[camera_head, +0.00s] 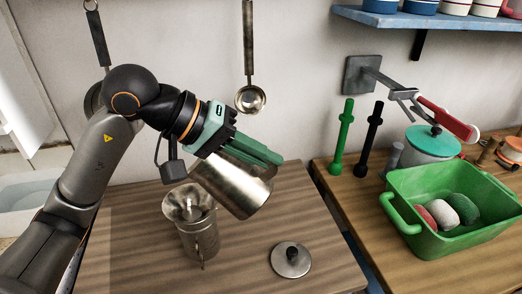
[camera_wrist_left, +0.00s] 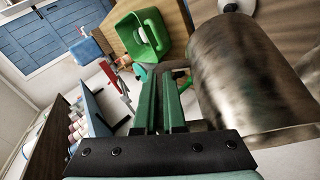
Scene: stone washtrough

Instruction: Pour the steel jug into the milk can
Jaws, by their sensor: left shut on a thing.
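My left gripper (camera_head: 268,160) is shut on the steel jug (camera_head: 232,187), with its green fingers at the jug's upper side. The jug is held tilted, almost on its side, above the table. Its left end is close to the upper right of the milk can's mouth. The milk can (camera_head: 200,240) is steel, with a flared mouth, and stands upright on the wooden table. No stream of liquid shows. In the left wrist view the jug (camera_wrist_left: 250,75) lies beside the green fingers (camera_wrist_left: 165,105); the grip point is partly hidden. My right gripper is not in view.
A round steel lid (camera_head: 291,262) with a black knob lies right of the can. A green tub (camera_head: 420,236) with several cloth-like pieces stands on the right counter (camera_head: 365,205). A ladle (camera_head: 250,98) hangs on the wall. A blue shelf (camera_head: 430,20) juts out above right.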

